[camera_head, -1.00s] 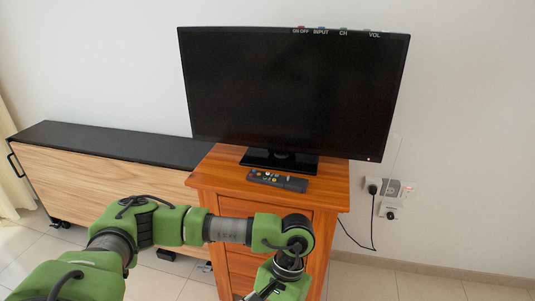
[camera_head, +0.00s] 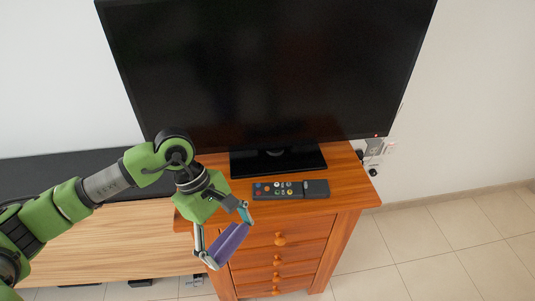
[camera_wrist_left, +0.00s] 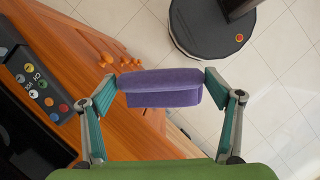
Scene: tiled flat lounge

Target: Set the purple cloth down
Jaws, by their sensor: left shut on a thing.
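My left gripper (camera_head: 228,242) is shut on the purple cloth (camera_head: 230,240), which looks like a folded, flat-sided block. The gripper holds it in the air by the front left corner of the wooden drawer cabinet (camera_head: 345,187). In the left wrist view the cloth (camera_wrist_left: 160,88) is clamped between the two fingertips, with the cabinet front (camera_wrist_left: 110,105) behind it to the left and the floor behind it to the right. My right gripper is not in view.
A remote control (camera_head: 290,190) lies on the cabinet top in front of the television (camera_head: 270,70) and its stand. The cabinet top's right front part is bare. A low black-topped sideboard (camera_head: 70,168) stands at the left. Tiled floor (camera_head: 440,250) is open at the right.

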